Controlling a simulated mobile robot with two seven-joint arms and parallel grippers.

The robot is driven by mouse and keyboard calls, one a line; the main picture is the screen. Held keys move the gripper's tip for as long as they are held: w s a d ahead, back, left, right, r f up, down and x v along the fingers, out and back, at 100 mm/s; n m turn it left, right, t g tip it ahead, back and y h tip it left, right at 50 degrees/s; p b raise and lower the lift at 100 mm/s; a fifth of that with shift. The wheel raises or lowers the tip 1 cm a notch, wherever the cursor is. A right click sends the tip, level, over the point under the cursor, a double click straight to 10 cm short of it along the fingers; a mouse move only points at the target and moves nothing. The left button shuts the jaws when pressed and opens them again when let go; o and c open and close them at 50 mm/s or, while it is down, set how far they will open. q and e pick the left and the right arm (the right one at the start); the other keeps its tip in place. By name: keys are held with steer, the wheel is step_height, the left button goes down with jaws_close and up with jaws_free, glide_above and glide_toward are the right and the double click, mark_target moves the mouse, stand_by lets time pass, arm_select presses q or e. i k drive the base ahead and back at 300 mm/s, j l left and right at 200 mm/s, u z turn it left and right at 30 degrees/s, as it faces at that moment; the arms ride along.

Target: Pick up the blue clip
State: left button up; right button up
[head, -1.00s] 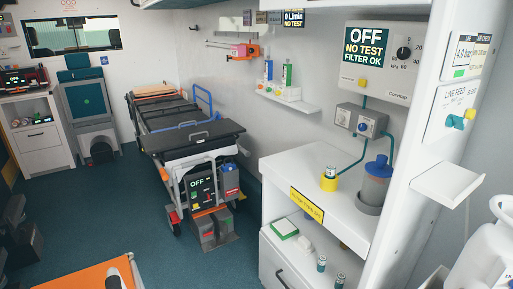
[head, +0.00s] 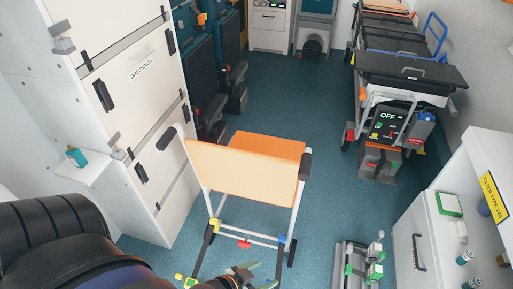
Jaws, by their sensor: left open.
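The blue clip (head: 282,243) seems to be the small blue piece on the right side of the lower frame of the orange folding chair (head: 230,168). My left gripper (head: 262,276) is at the bottom edge of the head view, below and a little left of the blue piece, and apart from it in the picture. Its fingers are spread and nothing shows between them; part of it is cut off by the frame edge. My right gripper is not in view.
A yellow piece (head: 214,224) and a red piece (head: 244,244) sit on the same chair frame. A grey rack with green parts (head: 357,267) stands on the floor to the right. A white cabinet (head: 130,100) stands left. Blue floor (head: 335,190) is clear between chair and stretcher (head: 400,68).

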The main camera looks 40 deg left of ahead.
mark_target(281, 238)
steer(key=k+u, duration=0.5)
steer(key=u, duration=0.2)
